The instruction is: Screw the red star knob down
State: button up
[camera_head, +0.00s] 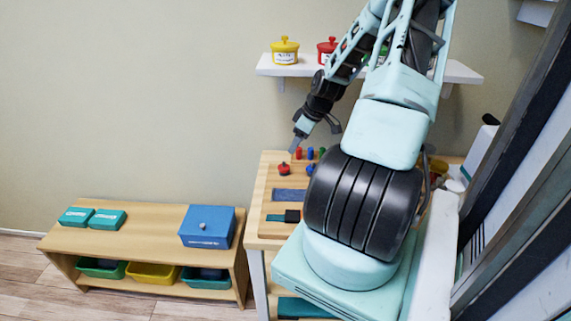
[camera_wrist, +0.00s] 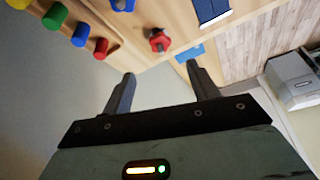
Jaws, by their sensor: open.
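The red star knob (camera_head: 284,168) stands on the wooden bench top, near its left edge. It also shows in the wrist view (camera_wrist: 159,40), above and beyond my fingertips, with a dark part under or beside it. My gripper (camera_head: 316,131) is above the bench's back left part. In the wrist view my gripper (camera_wrist: 160,75) has its two fingers spread wide with nothing between them. It is apart from the knob. How far the knob is screwed down I cannot tell.
Several coloured pegs (camera_wrist: 80,35) stand in a row near the knob. The bench (camera_head: 263,195) also holds a blue strip (camera_head: 289,195) and a dark block (camera_head: 292,216). A wall shelf (camera_head: 270,68) with lidded pots is above. A low bench (camera_head: 150,215) with a blue box (camera_head: 207,227) stands left.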

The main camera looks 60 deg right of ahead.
aim_at(284, 166)
jog(key=p+x, duration=0.1)
jog(key=x, duration=1)
jog(key=shift+f, duration=0.25)
jog(key=c, duration=1)
jog(key=shift+m, duration=0.3)
